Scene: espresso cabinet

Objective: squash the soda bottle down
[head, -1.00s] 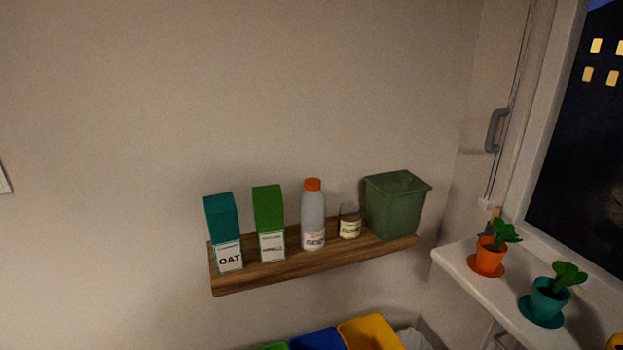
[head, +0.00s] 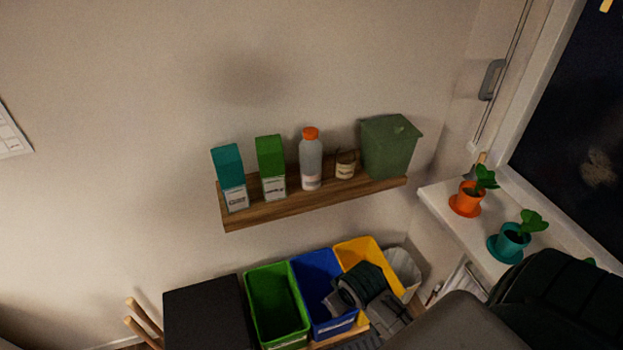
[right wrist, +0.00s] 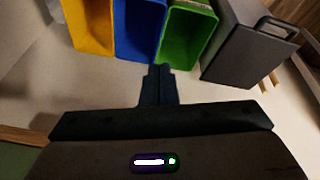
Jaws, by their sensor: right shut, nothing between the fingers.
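The soda bottle (head: 311,165), grey with an orange cap, stands upright on the wooden wall shelf (head: 300,201) in the head view. A teal carton (head: 228,165) and a green carton (head: 271,156) are to its left; a small jar (head: 345,165) is to its right. My right gripper (head: 336,303) is over the bins, below and apart from the bottle. In the right wrist view its fingers (right wrist: 159,72) are together and empty. The bottle is not recognisable in the right wrist view. My left gripper is not in view.
Below the shelf stand a dark box (head: 205,305), a green bin (head: 277,303), a blue bin (head: 312,270), a yellow bin (head: 356,252) and a pale basket (head: 403,264). A green caddy (head: 388,148) sits at the shelf's right end. Potted plants (head: 468,197) line the windowsill.

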